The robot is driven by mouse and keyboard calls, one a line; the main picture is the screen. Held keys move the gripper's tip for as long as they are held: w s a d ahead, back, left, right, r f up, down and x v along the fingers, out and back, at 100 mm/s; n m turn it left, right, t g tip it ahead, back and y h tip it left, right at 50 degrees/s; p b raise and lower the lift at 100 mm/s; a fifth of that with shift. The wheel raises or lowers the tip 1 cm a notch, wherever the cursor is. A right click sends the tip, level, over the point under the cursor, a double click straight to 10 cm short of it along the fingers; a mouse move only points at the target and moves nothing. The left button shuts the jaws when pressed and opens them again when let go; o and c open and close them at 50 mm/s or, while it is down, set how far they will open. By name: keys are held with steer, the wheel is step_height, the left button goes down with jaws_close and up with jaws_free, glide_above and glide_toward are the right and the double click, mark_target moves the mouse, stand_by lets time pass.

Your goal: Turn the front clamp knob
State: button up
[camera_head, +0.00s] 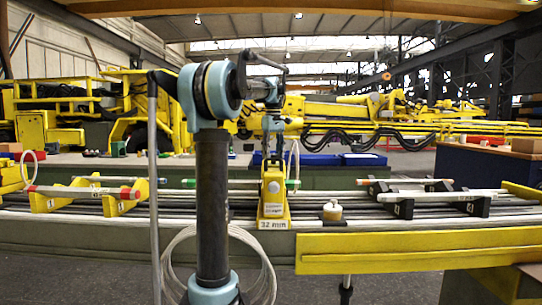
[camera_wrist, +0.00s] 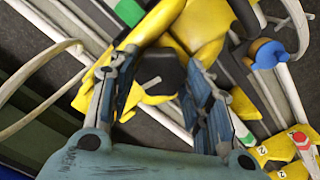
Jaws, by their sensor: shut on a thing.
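A yellow clamp (camera_head: 273,200) stands upright on the rail bench in the middle of the head view, above a "32 mm" label. My gripper (camera_head: 271,150) points down over its top, and the knob is hidden there. In the wrist view, a black knob (camera_wrist: 158,72) with a pale bar lies between the two fingers of my gripper (camera_wrist: 160,62). The gripper is shut on this knob. Yellow clamp parts (camera_wrist: 200,28) show beyond it. Exact finger contact is hard to see.
Yellow rod supports (camera_head: 116,200) are left of the clamp and black supports (camera_head: 400,207) are right, with rods across them. A pale hose loop (camera_wrist: 30,85) hangs at left in the wrist view.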

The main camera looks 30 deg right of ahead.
steer(key=m, duration=0.5)
steer(key=shift+m, duration=0.3)
steer(key=m, duration=0.9)
steer(key=shift+a+m, duration=0.1)
steer(key=shift+m, duration=0.3)
steer(key=m, duration=0.4)
steer(key=shift+m, duration=0.3)
steer(key=m, duration=0.4)
steer(key=shift+m, duration=0.3)
steer(key=m, duration=0.5)
steer(key=shift+w, duration=0.1)
steer(key=m, duration=0.4)
steer(key=shift+m, duration=0.4)
steer(key=m, duration=0.4)
steer(key=shift+m, duration=0.3)
